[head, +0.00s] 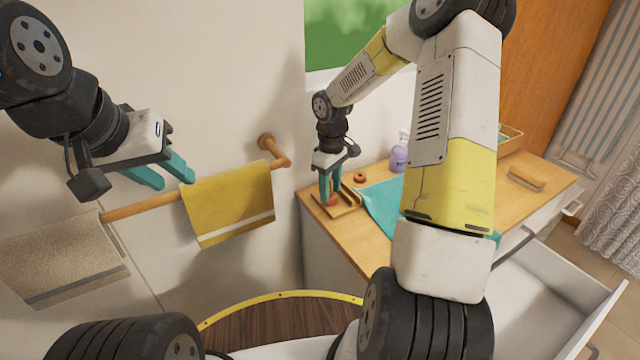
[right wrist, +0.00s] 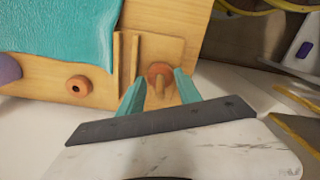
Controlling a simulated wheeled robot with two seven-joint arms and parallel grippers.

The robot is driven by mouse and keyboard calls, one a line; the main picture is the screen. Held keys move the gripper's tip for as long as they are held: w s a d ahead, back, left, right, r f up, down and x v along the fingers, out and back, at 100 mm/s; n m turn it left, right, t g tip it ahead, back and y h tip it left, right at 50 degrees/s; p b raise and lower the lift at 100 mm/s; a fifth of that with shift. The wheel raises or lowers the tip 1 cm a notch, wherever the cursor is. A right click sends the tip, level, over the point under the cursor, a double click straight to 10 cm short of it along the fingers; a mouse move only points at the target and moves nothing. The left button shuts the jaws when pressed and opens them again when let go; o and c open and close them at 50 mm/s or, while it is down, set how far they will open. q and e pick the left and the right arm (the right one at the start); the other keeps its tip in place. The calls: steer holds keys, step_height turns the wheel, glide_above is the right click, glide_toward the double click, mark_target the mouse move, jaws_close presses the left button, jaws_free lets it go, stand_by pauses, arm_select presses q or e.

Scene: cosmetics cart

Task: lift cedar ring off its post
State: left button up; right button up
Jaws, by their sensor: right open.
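The cedar ring is an orange-brown ring (right wrist: 159,70) on a small wooden stand (right wrist: 178,48). In the right wrist view a pale post (right wrist: 159,91) stands in front of it, and the ring appears to sit around the post's base. In the head view the ring (head: 331,199) is partly hidden by my fingers. My right gripper (head: 331,195) is open over the stand, with one teal finger on each side of post and ring. Whether the fingers touch the ring I cannot tell. My left gripper (head: 176,182) is open and empty by the towel rail.
A second brown ring (head: 360,177) lies loose on the wooden counter (head: 385,252). A teal cloth (head: 378,203) and a purple bottle (head: 399,157) are close by. A yellow towel (head: 228,203) hangs on the wooden rail (head: 150,206). An open drawer (head: 545,300) juts out at right.

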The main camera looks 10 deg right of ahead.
steer(key=shift+f, duration=0.7)
jaws_close()
steer(key=shift+r, duration=0.1)
